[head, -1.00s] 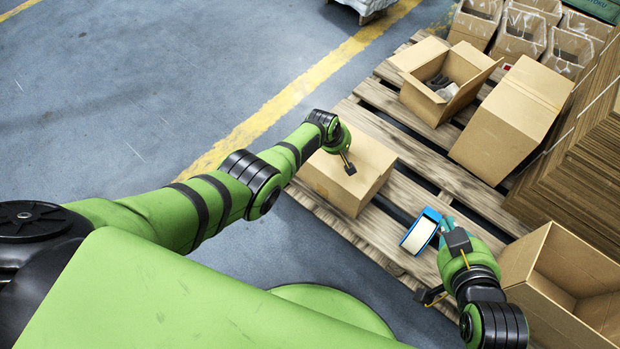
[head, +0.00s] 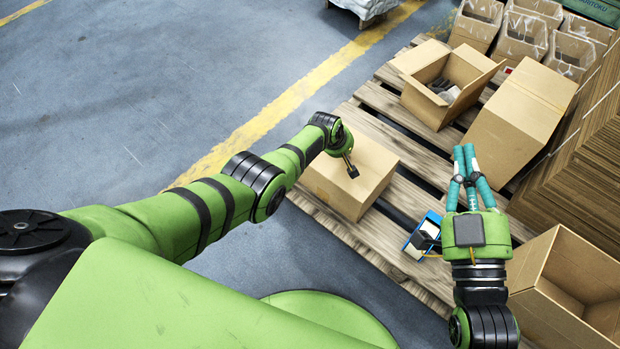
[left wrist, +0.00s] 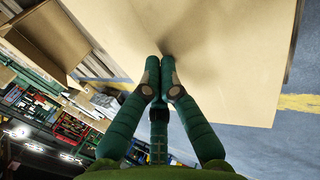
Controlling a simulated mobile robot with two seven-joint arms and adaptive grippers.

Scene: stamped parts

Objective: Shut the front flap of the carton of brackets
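The carton of brackets (head: 427,105) stands open on the pallet at the upper right, with grey parts (head: 446,90) inside. Its left flap (head: 418,56) and right flap (head: 478,82) spread outward, and its near flap (head: 420,87) also stands open. My left gripper is at the closed carton (head: 345,190) nearer to me, well short of the open one; its fingers are mostly hidden in the head view. In the left wrist view its fingertips (left wrist: 160,64) are together, empty, at a cardboard surface; contact is unclear. My right gripper (head: 464,150) has its teal fingers together, empty, below the carton of brackets.
A blue-and-white device (head: 424,234) lies on the pallet (head: 408,190), partly behind my right gripper. A tall carton (head: 510,125) stands right of the carton of brackets. An empty open carton (head: 570,285) is at the lower right, flattened cardboard (head: 590,170) behind it.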

